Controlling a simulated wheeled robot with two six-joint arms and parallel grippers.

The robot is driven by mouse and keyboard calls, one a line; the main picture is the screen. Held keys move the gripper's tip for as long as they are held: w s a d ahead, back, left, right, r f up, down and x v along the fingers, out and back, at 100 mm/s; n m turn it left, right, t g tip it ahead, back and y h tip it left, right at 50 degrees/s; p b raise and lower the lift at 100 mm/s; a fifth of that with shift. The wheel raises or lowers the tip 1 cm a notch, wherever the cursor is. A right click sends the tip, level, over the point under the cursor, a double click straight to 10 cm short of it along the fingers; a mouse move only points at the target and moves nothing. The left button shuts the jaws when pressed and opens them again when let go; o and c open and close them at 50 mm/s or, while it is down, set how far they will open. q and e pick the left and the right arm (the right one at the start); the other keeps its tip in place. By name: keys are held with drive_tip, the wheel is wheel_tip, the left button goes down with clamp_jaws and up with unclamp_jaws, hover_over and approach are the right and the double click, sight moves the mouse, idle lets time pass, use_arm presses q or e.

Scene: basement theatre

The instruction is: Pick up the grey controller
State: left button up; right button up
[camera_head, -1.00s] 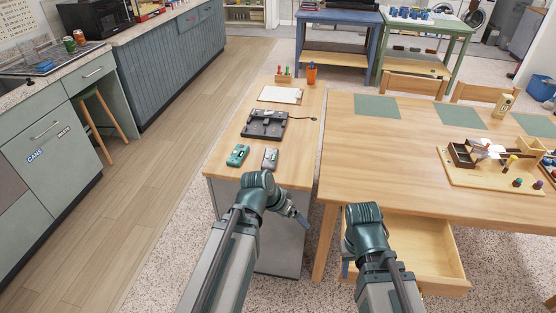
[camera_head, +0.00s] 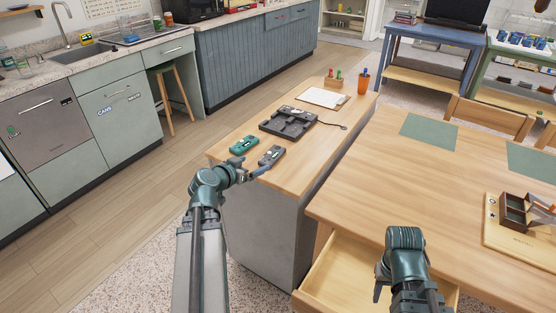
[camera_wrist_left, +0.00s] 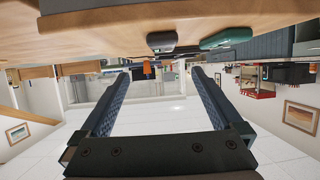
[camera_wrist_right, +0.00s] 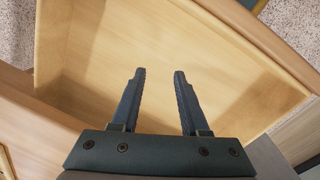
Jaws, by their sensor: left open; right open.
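The grey controller (camera_head: 271,155) lies on the wooden top of the narrow cabinet, right of the green controller (camera_head: 244,145). In the left wrist view the grey controller (camera_wrist_left: 161,38) and the green controller (camera_wrist_left: 226,38) show at the top, against the tabletop. My left gripper (camera_head: 262,171) is open at the near edge of the cabinet top, just short of the grey controller, with nothing between its fingers (camera_wrist_left: 160,74). Whether it touches the controller I cannot tell. My right gripper (camera_head: 380,283) is open and empty over an open drawer; its fingers show in the right wrist view (camera_wrist_right: 158,73).
A black dock (camera_head: 289,122) with a cable lies behind the controllers, then a clipboard (camera_head: 323,97) and an orange cup (camera_head: 363,82). The dining table (camera_head: 400,190) stands to the right, its drawer (camera_head: 325,275) pulled out. Open floor (camera_head: 150,180) lies left.

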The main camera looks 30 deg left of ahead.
drive_tip(key=shift+f, duration=0.2)
use_arm(q)
drive_tip(key=b, duration=0.3)
approach(271, 155)
drive_tip(key=x, duration=0.4)
drive_tip(key=shift+w+d, duration=0.2)
drive_tip(key=shift+d, duration=0.05)
use_arm(e)
wheel_tip(271, 155, down, 3)
drive_tip(key=shift+r, duration=0.1)
use_arm(q)
drive_tip(key=b+x, duration=0.1)
drive_tip(key=x, duration=0.1)
drive_tip(key=b+x, duration=0.1)
drive_tip(key=x, duration=0.2)
drive_tip(key=shift+a+f+b, duration=0.25)
drive_tip(key=shift+f+b, duration=0.05)
drive_tip(key=shift+b, duration=0.05)
use_arm(e)
wheel_tip(271, 155, down, 2)
drive_tip(key=shift+f, duration=0.25)
drive_tip(key=shift+r, duration=0.1)
use_arm(q)
drive_tip(key=c, duration=1.5)
drive_tip(key=shift+r, duration=0.15)
